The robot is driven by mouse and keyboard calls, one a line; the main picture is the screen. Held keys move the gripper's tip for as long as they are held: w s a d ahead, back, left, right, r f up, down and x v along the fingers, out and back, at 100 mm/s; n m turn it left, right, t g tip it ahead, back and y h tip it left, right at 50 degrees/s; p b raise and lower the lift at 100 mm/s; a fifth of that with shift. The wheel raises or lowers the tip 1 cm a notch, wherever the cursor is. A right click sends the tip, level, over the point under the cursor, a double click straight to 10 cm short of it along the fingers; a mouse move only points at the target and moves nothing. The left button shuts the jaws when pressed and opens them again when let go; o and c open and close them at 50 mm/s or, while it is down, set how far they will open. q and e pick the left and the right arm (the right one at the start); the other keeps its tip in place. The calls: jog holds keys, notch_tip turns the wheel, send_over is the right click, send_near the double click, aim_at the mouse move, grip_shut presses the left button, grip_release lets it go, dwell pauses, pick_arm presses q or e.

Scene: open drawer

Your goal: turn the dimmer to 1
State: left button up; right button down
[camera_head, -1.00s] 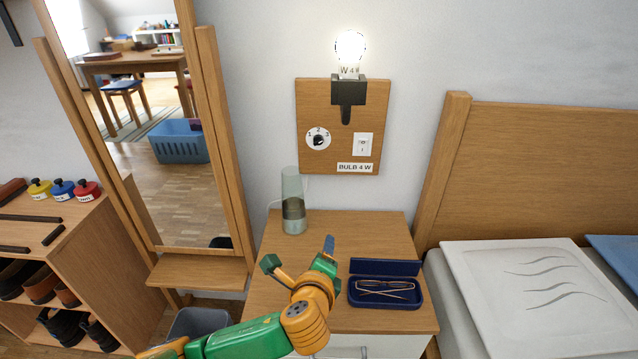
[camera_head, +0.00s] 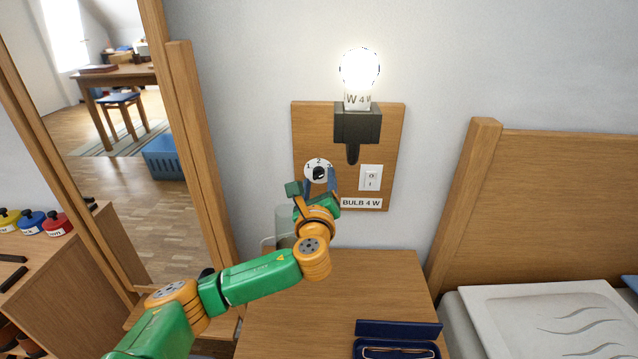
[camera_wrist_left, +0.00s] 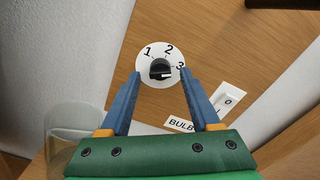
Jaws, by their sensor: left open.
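The dimmer is a black knob (camera_head: 319,173) on a white round dial with the numbers 1, 2 and 3, set on a wooden wall panel (camera_head: 305,120). In the left wrist view the knob (camera_wrist_left: 160,69) shows between my fingertips, with a pale mark low on it; I cannot tell surely which number it points to. My left gripper (camera_head: 313,185) is open, its blue fingers on either side of the dial; in the wrist view the open gripper (camera_wrist_left: 160,78) holds nothing. Contact with the knob cannot be told. My right gripper is not in view.
A lit bulb (camera_head: 359,70) sits in a dark holder (camera_head: 357,125) above the dial. A switch (camera_head: 371,178) and a "BULB 4 W" label (camera_head: 362,203) are to the right. A glass (camera_head: 283,222) and an open glasses case (camera_head: 398,330) stand on the nightstand (camera_head: 330,290).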

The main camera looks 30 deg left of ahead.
pick_arm(q)
jog(key=c, duration=1)
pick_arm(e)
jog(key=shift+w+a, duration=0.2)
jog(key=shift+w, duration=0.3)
